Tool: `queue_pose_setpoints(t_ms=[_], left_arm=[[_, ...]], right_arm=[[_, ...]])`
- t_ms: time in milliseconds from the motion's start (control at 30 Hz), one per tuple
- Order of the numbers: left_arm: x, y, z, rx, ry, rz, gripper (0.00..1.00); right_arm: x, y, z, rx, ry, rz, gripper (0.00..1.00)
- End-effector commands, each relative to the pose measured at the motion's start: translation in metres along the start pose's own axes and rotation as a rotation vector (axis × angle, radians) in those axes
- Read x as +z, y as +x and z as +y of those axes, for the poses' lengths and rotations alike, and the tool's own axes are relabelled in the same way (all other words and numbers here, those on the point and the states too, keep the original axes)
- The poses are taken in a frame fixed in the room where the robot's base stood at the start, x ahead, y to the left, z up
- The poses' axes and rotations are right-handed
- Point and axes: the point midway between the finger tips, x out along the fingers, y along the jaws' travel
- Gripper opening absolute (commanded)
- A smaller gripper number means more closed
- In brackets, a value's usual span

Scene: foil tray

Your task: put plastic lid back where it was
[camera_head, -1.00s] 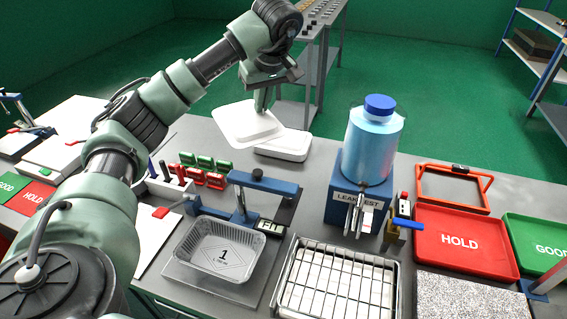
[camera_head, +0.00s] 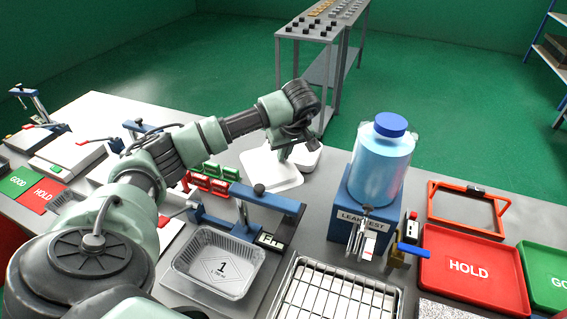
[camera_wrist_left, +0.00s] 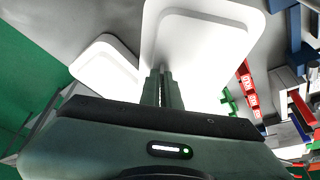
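The white plastic lid (camera_head: 271,172) is low at the back of the table, beside a second white piece (camera_head: 308,157). My left gripper (camera_head: 284,154) is at the lid from above. In the left wrist view its two fingers (camera_wrist_left: 161,84) are close together at the edge of the lid (camera_wrist_left: 205,45), and the second white piece (camera_wrist_left: 106,64) lies to the left. The fingers look shut on the lid. I cannot tell whether the lid touches the table. A foil tray (camera_head: 180,262) marked 1 stands in front. My right gripper is not in view.
A blue frame (camera_head: 270,197) and red and green clips (camera_head: 208,184) stand between the foil tray and the lid. The leak test stand (camera_head: 350,215) with its blue bottle (camera_head: 380,165) is to the right. A wire rack (camera_head: 335,290) and red HOLD tray (camera_head: 470,268) are in front.

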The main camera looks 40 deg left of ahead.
Motion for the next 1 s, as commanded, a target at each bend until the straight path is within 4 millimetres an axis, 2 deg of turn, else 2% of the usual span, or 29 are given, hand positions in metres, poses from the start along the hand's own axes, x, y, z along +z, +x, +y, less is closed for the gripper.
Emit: queue_pose_setpoints(t_ms=[167,400,967,1000], left_arm=[[0.005,0.011,0.0,-0.001,0.001,0.0,0.0],[0.018,0.041,0.0,-0.001,0.001,-0.002,0.0],[0.022,0.052,0.0,0.0,0.0,0.001,0.0],[0.021,0.051,0.0,0.001,0.0,0.001,0.14]], right_arm=[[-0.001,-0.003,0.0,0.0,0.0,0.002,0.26],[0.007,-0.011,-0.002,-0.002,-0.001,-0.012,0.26],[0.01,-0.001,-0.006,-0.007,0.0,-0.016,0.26],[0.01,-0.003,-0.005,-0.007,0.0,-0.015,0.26]])
